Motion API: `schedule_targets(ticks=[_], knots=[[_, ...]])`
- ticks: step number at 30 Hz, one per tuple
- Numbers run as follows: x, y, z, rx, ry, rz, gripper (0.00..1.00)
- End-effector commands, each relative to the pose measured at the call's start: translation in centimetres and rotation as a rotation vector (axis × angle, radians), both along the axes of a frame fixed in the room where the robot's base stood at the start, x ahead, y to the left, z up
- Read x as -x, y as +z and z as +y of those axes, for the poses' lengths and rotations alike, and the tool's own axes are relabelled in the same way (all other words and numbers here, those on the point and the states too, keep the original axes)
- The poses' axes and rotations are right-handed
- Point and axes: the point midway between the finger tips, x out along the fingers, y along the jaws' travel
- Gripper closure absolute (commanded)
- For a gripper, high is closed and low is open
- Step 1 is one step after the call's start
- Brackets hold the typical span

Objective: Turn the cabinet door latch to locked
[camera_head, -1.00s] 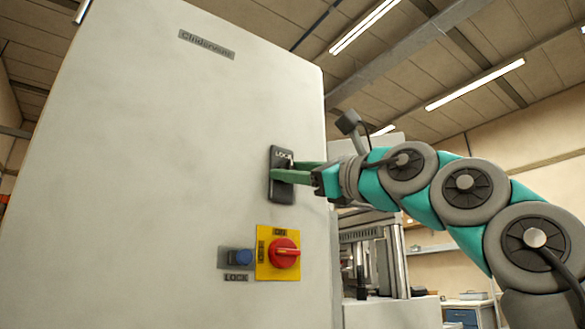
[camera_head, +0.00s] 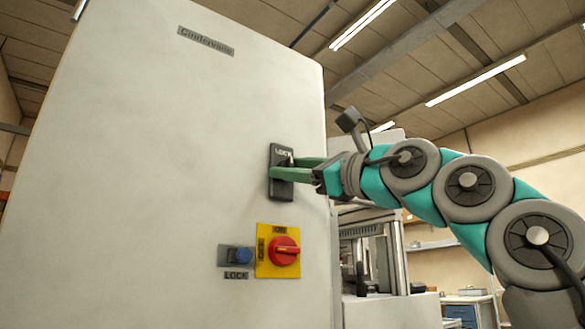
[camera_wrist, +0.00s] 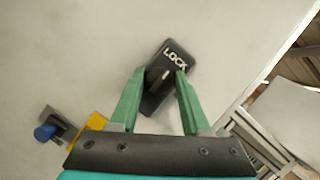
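The door latch is a dark plate marked LOCK (camera_head: 281,192) on the pale cabinet door (camera_head: 160,150). It also shows in the wrist view (camera_wrist: 151,103), with a small grey lever (camera_wrist: 160,77) tilted up to the right, its top toward the LOCK lettering. My gripper (camera_head: 283,167) is at the plate, its green fingers reaching in from the right. In the wrist view the fingertips (camera_wrist: 161,73) are spread on either side of the lever, with a gap visible. In the head view the fingers hide most of the lever.
Below the latch are a red rotary switch on a yellow plate (camera_head: 262,267) and a blue knob (camera_head: 244,255) with its own LOCK label. The cabinet's right edge is close to the latch. Machinery (camera_head: 365,255) stands beyond it.

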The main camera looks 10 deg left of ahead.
Motion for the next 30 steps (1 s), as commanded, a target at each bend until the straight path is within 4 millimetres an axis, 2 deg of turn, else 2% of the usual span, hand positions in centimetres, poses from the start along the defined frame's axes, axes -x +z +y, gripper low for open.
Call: schedule_targets(ticks=[1, 6, 13, 17, 30], knots=[[0.0, 0.0, 0.0, 0.000, 0.000, 0.000, 0.46], [0.0, 0.0, 0.0, 0.001, 0.000, 0.001, 0.28], [0.0, -0.1, 0.0, 0.001, 0.000, 0.001, 0.28], [0.3, -0.6, -0.7, 0.000, 0.000, 0.001, 0.28], [3.1, -2.5, -6.0, 0.002, -0.001, 0.000, 0.28]])
